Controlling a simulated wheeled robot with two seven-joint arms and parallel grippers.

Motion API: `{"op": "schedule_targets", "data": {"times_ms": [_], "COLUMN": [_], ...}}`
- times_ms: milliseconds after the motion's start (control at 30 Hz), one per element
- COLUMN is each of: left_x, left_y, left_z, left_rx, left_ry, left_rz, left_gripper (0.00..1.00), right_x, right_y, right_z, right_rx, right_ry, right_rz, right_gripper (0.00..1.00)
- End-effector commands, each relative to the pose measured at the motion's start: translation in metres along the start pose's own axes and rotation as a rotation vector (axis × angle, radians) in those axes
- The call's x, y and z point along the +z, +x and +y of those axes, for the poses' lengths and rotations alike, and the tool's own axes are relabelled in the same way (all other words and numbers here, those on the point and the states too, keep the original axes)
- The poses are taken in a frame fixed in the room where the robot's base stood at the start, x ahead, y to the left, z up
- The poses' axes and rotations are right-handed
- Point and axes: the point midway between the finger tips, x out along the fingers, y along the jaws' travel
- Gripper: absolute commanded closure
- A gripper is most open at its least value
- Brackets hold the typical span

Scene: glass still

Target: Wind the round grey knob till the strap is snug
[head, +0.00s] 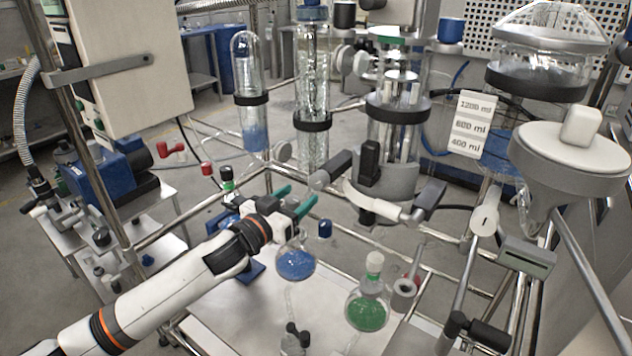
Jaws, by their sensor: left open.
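My left gripper (294,199) reaches in from the lower left. Its teal-tipped fingers are apart and nothing shows between them. Another rounded grey knob (320,180) with a black handle is right of the fingertips. I cannot tell which of them works a strap. Dark bands circle the left glass column (251,99), the middle column (312,122) and the right column (397,113). Their tightness cannot be made out. My right gripper is not in view.
A green-filled flask (367,312) stands lower right. Metal rails (440,280) cross around the white shelf (240,315). A blue pump (108,180) stands at left. A large grey-white vessel (570,165) is at right.

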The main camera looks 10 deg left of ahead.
Motion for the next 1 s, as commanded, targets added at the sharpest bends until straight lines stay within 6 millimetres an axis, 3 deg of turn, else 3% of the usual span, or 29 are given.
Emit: {"op": "schedule_targets", "data": {"times_ms": [100,333,500,800,1000], "left_x": [0.002,0.001,0.0,0.0,0.0], "left_y": [0.027,0.063,0.075,0.076,0.076], "left_z": [-0.001,0.0,-0.001,0.0,0.0], "left_rx": [0.001,0.0,0.0,0.0,0.0], "left_ry": [-0.001,0.0,0.0,0.0,0.0], "left_rz": [-0.001,0.0,0.0,0.001,0.001], "left_gripper": [0.43,0.43,0.43,0.43,0.75], "right_x": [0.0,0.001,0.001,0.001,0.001], "right_y": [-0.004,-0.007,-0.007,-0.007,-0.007], "right_z": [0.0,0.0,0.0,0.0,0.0], "right_rx": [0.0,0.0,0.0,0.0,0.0], "right_ry": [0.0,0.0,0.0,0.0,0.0], "right_rz": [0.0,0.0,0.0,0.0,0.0], "right_gripper": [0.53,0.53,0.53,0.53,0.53]}}
